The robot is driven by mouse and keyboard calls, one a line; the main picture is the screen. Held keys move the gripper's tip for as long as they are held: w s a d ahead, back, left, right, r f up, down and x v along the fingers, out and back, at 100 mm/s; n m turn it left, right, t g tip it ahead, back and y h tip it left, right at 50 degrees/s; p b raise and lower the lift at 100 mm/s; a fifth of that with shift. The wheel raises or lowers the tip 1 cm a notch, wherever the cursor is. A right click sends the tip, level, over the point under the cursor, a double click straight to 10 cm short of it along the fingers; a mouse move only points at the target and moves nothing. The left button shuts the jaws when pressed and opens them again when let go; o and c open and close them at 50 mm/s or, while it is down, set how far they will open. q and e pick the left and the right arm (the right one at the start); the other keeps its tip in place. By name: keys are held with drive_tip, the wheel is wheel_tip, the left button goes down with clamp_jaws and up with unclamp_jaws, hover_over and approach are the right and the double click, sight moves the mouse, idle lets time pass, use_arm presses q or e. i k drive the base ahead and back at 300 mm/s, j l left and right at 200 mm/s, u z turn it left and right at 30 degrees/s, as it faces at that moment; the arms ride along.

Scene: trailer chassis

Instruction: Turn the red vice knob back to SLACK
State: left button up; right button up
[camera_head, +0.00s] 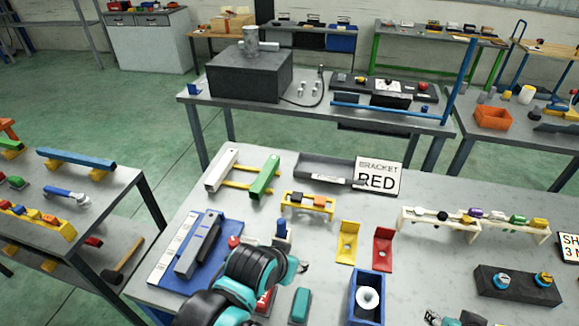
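A small red knob (233,241) shows at the right edge of a blue plate (204,262) that carries grey bars, on the near table. I cannot read a SLACK mark or tell its setting. Another red part (265,301) is half hidden under my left arm, and I cannot tell which is the vice knob. My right gripper (441,319) is cut off at the bottom edge.
A blue box with a white disc (367,297) and a teal block (300,305) stand right of my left arm. Yellow (347,243) and red (383,249) brackets lie behind. A "BRACKET RED" sign (379,177) stands at the back. The middle right tabletop has bare room.

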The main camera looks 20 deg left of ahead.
sight(233, 241)
drive_tip(key=j+u, duration=0.2)
drive_tip(key=u, duration=1.15)
